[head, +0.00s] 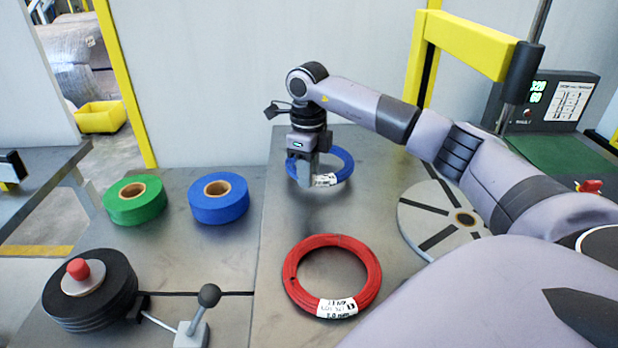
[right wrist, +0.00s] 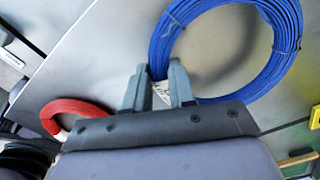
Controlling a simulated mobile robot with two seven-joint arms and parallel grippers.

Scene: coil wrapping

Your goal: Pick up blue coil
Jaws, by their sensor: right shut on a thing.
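The blue coil (head: 340,164) is a ring of blue wire with a white label, toward the back of the grey table in the head view. My right gripper (head: 308,182) points down at the coil's left side and is shut on it. In the right wrist view the blue coil (right wrist: 290,45) extends up and right from the fingertips (right wrist: 157,80), with its white label between the fingers. I cannot tell clearly whether the coil is raised off the table. My left gripper is not in view.
A red coil (head: 290,270) lies in front. Green (head: 135,212) and blue (head: 218,210) tape rolls stand at left, behind a black stack (head: 90,300) and a lever (head: 198,315). A round slotted plate (head: 415,213) and yellow frame (head: 465,45) are at right.

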